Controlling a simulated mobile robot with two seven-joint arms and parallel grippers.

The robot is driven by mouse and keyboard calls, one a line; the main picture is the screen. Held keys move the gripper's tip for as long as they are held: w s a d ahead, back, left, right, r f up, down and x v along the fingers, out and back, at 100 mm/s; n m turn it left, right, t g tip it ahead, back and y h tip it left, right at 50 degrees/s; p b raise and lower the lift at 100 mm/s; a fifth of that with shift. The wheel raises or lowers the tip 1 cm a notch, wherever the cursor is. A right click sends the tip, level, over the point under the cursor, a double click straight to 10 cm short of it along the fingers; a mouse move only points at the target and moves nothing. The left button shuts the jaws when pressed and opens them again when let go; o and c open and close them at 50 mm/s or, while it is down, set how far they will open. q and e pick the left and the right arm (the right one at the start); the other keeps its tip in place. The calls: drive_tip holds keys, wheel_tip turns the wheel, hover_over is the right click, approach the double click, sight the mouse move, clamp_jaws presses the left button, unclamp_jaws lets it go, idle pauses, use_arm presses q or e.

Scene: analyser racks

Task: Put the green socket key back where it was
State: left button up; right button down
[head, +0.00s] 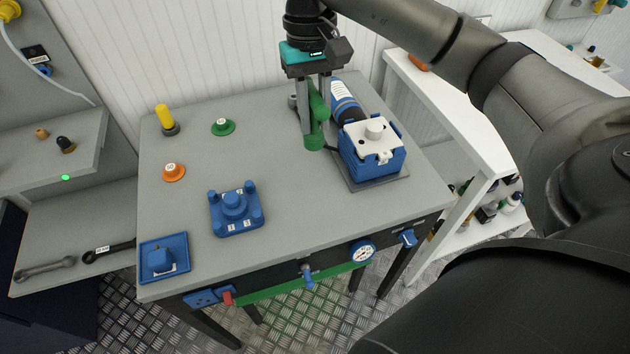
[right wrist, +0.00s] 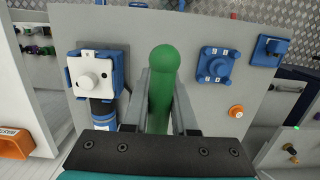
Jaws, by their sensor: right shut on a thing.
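The green socket key (head: 316,122) is in my right gripper (head: 314,112), in the back right part of the grey table (head: 270,180). The fingers are shut on it from both sides. In the right wrist view the green socket key (right wrist: 161,75) stands between the two fingers (right wrist: 160,100) with its rounded end toward the table. In the head view its lower end is close to the tabletop; I cannot tell whether it touches. My left gripper is not in view.
Right beside the key stands a blue pump block with a white cover (head: 372,140). A blue block with posts (head: 235,208), a green knob (head: 222,127), an orange knob (head: 174,172), a yellow-handled piece (head: 165,118) and a blue tray (head: 178,243) stand to the left. The table's middle is clear.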

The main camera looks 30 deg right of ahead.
drive_tip(key=shift+f+b, duration=0.95)
drive_tip(key=shift+f, duration=7.5)
drive_tip(key=shift+f, duration=0.2)
drive_tip(key=c, duration=0.7)
unclamp_jaws()
drive_tip(key=shift+r, duration=0.1)
drive_tip(key=shift+r, duration=0.15)
drive_tip(key=r, duration=0.4)
drive_tip(key=w+r, duration=0.1)
drive_tip(key=r, duration=0.3)
drive_tip(key=r+p, duration=0.1)
drive_tip(key=r, duration=0.2)
drive_tip(key=shift+w+d+r, duration=0.15)
drive_tip(key=shift+w+r, duration=0.1)
drive_tip(key=shift+r, duration=0.15)
